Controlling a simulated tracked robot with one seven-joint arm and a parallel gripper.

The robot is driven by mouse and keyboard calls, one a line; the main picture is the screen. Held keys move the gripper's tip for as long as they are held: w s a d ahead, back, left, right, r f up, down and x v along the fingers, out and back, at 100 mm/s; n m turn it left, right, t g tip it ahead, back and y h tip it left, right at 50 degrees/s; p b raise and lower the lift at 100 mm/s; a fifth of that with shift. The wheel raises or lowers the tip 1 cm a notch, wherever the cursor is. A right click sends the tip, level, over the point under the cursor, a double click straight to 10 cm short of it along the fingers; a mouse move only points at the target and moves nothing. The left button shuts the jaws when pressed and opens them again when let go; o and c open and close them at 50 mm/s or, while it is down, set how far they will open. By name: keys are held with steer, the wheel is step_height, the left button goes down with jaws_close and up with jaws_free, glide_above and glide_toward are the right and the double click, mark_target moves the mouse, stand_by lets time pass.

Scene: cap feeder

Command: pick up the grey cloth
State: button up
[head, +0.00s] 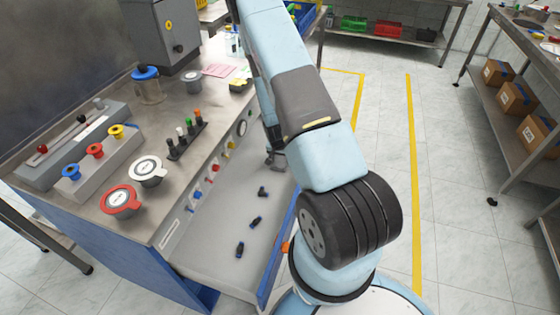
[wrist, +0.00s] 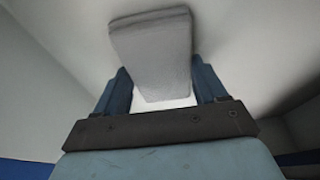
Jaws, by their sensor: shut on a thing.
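The grey cloth (wrist: 152,50) is a folded, light grey pad in the wrist view, between the two blue fingers of my gripper (wrist: 163,88). The fingers are shut on its near part, and its wider far part sticks out beyond them. In the head view my gripper (head: 276,158) is at the upper right of the open grey tray at the bench front, partly hidden behind my arm. I cannot make out the cloth in the head view.
The tray (head: 212,250) holds several small dark parts (head: 256,221). The bench top (head: 130,225) carries red and white round caps (head: 121,199), a row of small coloured pegs (head: 187,135) and a lidded jar (head: 146,85). Open floor lies to the right.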

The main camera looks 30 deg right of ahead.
mark_target(281, 158)
steer(key=shift+r, duration=0.1)
step_height(281, 158, up, 10)
stand_by(0.7)
